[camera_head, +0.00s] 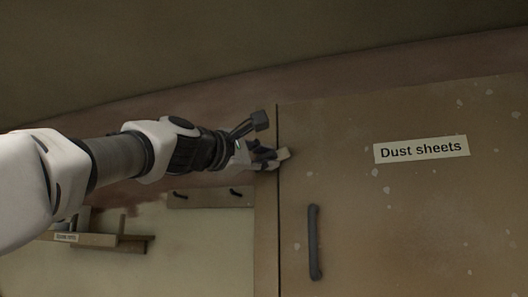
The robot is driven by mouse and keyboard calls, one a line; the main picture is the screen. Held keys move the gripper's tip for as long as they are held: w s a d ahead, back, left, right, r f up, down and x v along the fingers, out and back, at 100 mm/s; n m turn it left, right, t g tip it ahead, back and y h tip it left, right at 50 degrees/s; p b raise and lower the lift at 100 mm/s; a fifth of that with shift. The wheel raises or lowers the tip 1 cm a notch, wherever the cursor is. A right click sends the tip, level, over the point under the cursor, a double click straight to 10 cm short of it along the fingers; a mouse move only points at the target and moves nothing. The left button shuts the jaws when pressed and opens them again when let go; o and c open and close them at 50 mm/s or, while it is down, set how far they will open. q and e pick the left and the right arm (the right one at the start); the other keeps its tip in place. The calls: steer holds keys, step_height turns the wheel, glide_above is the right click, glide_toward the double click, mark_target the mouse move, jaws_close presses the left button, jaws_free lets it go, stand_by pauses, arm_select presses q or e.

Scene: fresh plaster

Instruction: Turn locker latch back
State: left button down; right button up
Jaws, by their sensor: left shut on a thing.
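The locker (400,215) is brown, with a shut door that carries a white label reading "Dust sheets" and a dark vertical handle (314,243). A small pale latch (283,154) shows at the door's left edge, above the handle. My left gripper (268,157) reaches in from the left and is shut on the latch. The fingers hide part of the latch, and its exact angle is hard to tell. My right gripper is not in view.
To the left, behind my arm, a rail with dark hooks (210,198) and a wooden shelf (95,239) with a small label are on the pale wall. The space in front of the locker door is clear.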

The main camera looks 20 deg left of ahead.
arm_select(q)
steer(key=m+g+p, duration=0.1)
steer(key=m, duration=0.1)
steer(key=shift+m, duration=0.4)
steer(key=shift+f+m+p, duration=0.2)
steer(key=shift+m+p, duration=0.3)
steer(key=shift+m, duration=0.1)
steer(key=c, duration=1.2)
jaws_free()
steer(key=shift+o, duration=0.2)
